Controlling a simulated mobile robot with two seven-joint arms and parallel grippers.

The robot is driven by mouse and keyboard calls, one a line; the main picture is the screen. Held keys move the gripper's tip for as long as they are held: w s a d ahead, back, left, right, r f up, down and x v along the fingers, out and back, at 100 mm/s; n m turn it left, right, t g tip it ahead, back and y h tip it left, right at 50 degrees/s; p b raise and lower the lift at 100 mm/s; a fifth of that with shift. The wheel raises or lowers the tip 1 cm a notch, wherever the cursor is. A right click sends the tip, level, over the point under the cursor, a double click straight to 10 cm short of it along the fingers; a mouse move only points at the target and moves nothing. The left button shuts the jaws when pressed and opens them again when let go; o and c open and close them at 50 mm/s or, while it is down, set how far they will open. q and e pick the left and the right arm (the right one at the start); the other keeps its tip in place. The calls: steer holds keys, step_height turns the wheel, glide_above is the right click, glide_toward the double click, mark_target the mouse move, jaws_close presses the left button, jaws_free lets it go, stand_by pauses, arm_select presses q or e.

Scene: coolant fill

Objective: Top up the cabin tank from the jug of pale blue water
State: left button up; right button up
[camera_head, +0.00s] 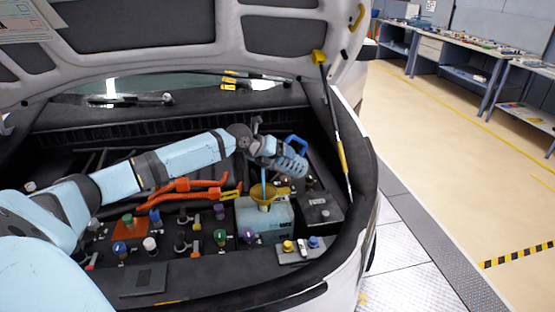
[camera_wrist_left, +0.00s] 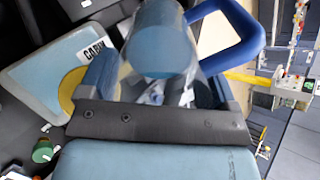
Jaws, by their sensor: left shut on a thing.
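My left gripper (camera_head: 276,153) is shut on the jug (camera_head: 291,162), a clear vessel with a blue handle (camera_head: 297,143). The jug is tipped over the tank area. A thin blue stream (camera_head: 263,176) runs down into the yellow funnel (camera_head: 268,195), which sits in the top of the pale blue-grey cabin tank (camera_head: 262,222). In the left wrist view the jug (camera_wrist_left: 160,45) shows bluish between my fingers, and the tank (camera_wrist_left: 45,75) bears the letters "CABIN", partly cut off. The funnel (camera_wrist_left: 70,88) is partly hidden there. The water level inside the tank cannot be made out. My right gripper is not in view.
Orange cables (camera_head: 185,190) and several coloured caps lie left of the tank. A black box (camera_head: 322,210) stands at its right. The raised hood (camera_head: 200,30) is overhead, with a prop strut (camera_head: 333,125) at right. Workbenches (camera_head: 460,60) stand far off.

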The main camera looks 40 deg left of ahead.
arm_select(q)
steer(key=shift+f+b, duration=0.1)
steer(key=shift+b, duration=0.4)
stand_by(0.7)
steer(key=shift+s+a+f+t+b, duration=0.1)
steer(key=shift+f+t+b, duration=0.05)
steer(key=shift+t+b, duration=0.3)
steer(key=shift+b, duration=0.4)
stand_by(0.5)
steer(key=shift+f+t+b, duration=0.15)
steer(key=shift+t+b, duration=0.1)
steer(key=shift+b, duration=0.2)
steer(key=shift+h, duration=0.3)
steer(key=shift+s, duration=0.1)
stand_by(0.4)
steer(key=shift+f+b, duration=0.2)
steer(key=shift+b, duration=0.6)
steer(key=shift+r, duration=0.1)
